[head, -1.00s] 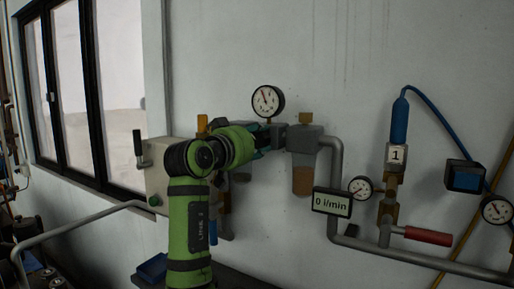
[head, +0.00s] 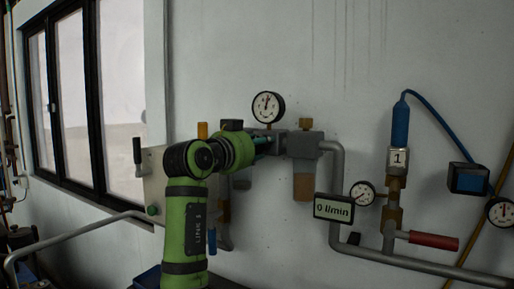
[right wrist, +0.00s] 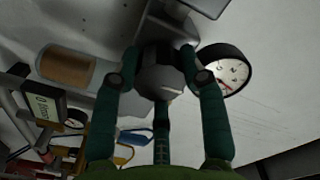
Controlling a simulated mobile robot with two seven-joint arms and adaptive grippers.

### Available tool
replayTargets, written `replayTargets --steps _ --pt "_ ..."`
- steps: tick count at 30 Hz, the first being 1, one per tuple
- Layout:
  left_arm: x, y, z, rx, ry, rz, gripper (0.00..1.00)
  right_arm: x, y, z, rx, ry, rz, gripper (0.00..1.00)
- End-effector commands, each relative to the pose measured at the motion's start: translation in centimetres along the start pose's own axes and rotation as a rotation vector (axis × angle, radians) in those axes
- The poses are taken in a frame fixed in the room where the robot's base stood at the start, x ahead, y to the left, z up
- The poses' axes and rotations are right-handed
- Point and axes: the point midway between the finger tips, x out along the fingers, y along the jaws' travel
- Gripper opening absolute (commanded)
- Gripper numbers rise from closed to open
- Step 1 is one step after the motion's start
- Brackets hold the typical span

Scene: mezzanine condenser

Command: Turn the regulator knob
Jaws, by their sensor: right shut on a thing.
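The regulator knob (right wrist: 160,83) is a rounded grey piece in the right wrist view, under the grey regulator body. My right gripper (right wrist: 161,80) has its dark green fingers shut around it. In the head view my right gripper (head: 263,145) is below the round pressure gauge (head: 268,107), and the arm and fingers hide the knob. The gauge has a white face, and its needle points almost straight up. It also shows just right of the fingers in the right wrist view (right wrist: 224,72). My left gripper is not in view.
A grey filter unit (head: 303,145) with a tan bowl stands right of my gripper. A display (head: 333,208) reads 0 l/min. Farther right are pipes, a red-handled valve (head: 433,241) and a blue hose (head: 432,115). A panel with a black lever (head: 137,148) is at left.

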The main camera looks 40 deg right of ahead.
Motion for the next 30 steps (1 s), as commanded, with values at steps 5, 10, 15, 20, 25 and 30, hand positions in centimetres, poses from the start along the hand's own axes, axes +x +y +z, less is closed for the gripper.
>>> replayTargets --steps 5,10,15,20,25,30 --pt "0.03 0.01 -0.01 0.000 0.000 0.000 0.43 -0.04 -0.17 -0.51 0.024 0.011 -0.007 0.10" --pt "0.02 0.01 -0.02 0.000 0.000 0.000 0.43 -0.04 -0.18 -0.52 0.026 0.011 -0.007 0.10" --pt "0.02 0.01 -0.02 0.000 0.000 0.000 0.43 -0.04 -0.18 -0.52 0.026 0.011 -0.007 0.10" --pt "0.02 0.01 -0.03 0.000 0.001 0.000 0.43 -0.04 -0.15 -0.43 0.024 0.009 -0.006 0.66" --pt "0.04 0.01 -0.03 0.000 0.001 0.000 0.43 -0.01 -0.10 -0.24 0.022 0.006 -0.004 0.66" --pt "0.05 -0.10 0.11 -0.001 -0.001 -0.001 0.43 -0.54 -0.12 -0.13 0.021 0.004 -0.005 0.66"
